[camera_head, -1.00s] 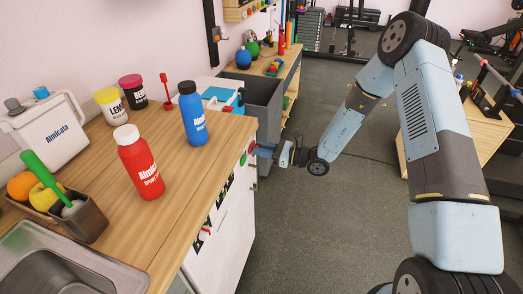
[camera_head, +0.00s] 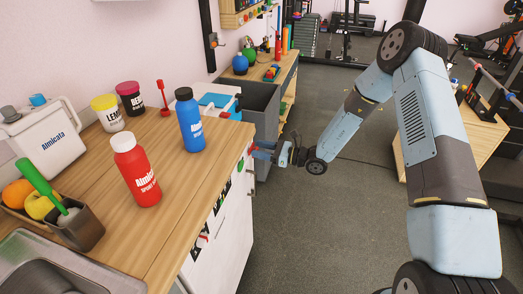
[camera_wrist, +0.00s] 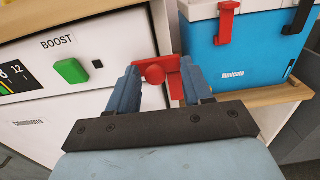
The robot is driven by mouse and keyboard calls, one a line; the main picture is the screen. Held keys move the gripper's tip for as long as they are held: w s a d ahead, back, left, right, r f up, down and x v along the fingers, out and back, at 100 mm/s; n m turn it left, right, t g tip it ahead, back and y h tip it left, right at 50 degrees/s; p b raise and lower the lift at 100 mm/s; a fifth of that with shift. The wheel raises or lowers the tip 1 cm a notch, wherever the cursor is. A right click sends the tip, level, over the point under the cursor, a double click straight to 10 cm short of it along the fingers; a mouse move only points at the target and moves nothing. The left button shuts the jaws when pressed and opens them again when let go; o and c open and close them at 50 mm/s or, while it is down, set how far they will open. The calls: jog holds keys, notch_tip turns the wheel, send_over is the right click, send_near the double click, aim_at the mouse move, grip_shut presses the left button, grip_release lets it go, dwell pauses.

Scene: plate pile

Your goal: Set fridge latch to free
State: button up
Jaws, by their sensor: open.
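The fridge's white front (camera_wrist: 62,107) fills the left of the wrist view, with a "BOOST" label and a green button (camera_wrist: 71,71). A red latch with a round knob (camera_wrist: 155,75) sits at its right edge. My gripper (camera_wrist: 160,78) is open, with one blue-grey finger on each side of the red knob. I cannot tell whether either finger touches it. In the head view my gripper (camera_head: 262,151) is at the far end of the white cabinet front (camera_head: 226,225), just below the counter edge; the latch is hard to make out there.
A blue cooler box (camera_wrist: 245,70) with red and black clasps stands close to the right in the wrist view. The wooden counter (camera_head: 185,185) holds a red bottle (camera_head: 138,178), a blue bottle (camera_head: 191,125) and tubs. A grey bin (camera_head: 262,110) is beyond my gripper. Floor (camera_head: 330,230) right of the counter is clear.

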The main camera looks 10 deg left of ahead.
jog(key=s+d, duration=0.1)
jog(key=d, duration=1.2)
jog(key=shift+d, duration=0.4)
jog(key=s+d+r+n+g+h, duration=0.35)
jog(key=s+r+n, duration=0.2)
jog(key=r, duration=0.45)
jog(key=s+d+r+n+g+h, duration=0.2)
jog(key=s+d+r+n+h, duration=0.25)
jog(key=r, duration=0.45)
jog(key=s+d+r+n+t+h, duration=0.9)
jog(key=s+d+r+h, duration=0.1)
jog(key=s+d+r, duration=0.7)
jog(key=shift+s+d+r, duration=0.25)
jog(key=shift+s+r, duration=0.4)
jog(key=shift+a+t, duration=0.1)
jog(key=shift+t, duration=0.15)
